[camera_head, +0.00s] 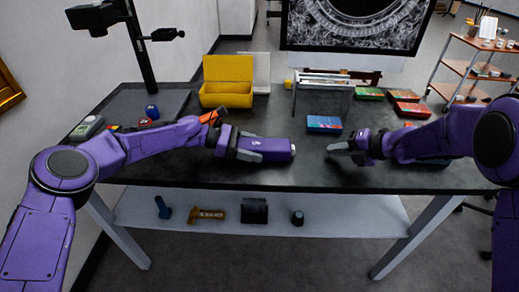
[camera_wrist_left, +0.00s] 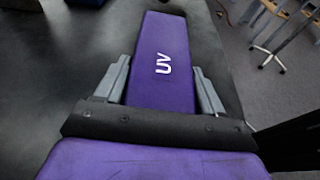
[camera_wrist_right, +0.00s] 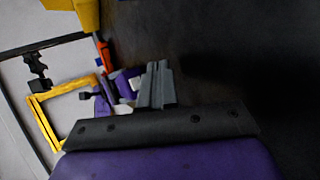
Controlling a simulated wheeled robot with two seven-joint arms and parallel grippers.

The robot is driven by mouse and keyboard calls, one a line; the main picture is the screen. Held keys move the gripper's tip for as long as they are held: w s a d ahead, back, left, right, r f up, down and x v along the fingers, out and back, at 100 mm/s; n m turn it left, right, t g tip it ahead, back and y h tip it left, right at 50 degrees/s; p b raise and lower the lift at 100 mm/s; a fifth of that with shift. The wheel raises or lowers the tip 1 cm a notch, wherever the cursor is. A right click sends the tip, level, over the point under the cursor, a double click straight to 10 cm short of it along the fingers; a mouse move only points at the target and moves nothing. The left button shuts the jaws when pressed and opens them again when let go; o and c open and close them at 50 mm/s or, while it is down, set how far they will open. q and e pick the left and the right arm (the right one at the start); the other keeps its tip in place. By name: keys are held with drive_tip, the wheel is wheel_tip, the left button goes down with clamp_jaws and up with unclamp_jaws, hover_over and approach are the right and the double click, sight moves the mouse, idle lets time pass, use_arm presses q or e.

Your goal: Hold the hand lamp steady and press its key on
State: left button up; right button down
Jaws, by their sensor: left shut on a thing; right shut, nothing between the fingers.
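The hand lamp is a purple block (camera_head: 275,149) with white "UV" letters, lying along the middle of the dark table's front half. It also shows in the left wrist view (camera_wrist_left: 163,45). My left gripper (camera_head: 258,149) is shut around its left part, a grey finger on each side. A small pale patch (camera_head: 293,150) shows at the lamp's right end; I cannot tell if it is the key. My right gripper (camera_head: 337,147) is shut and empty, to the right of the lamp and apart from it. In the right wrist view its grey fingers (camera_wrist_right: 158,78) are together, with purple shapes beyond.
A yellow open box (camera_head: 227,95) and a metal stand (camera_head: 322,92) stand at the back. A blue box (camera_head: 324,123) lies behind the right gripper. Red and green boxes (camera_head: 410,109) lie at the back right. The table's front strip is clear.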

sight(307, 157)
drive_tip(key=a, duration=0.8)
drive_tip(key=shift+a, duration=0.3)
idle(1.6)
drive_tip(key=shift+a, duration=0.45)
drive_tip(key=shift+s, duration=0.1)
drive_tip(key=shift+d, duration=0.45)
drive_tip(key=shift+d, duration=0.1)
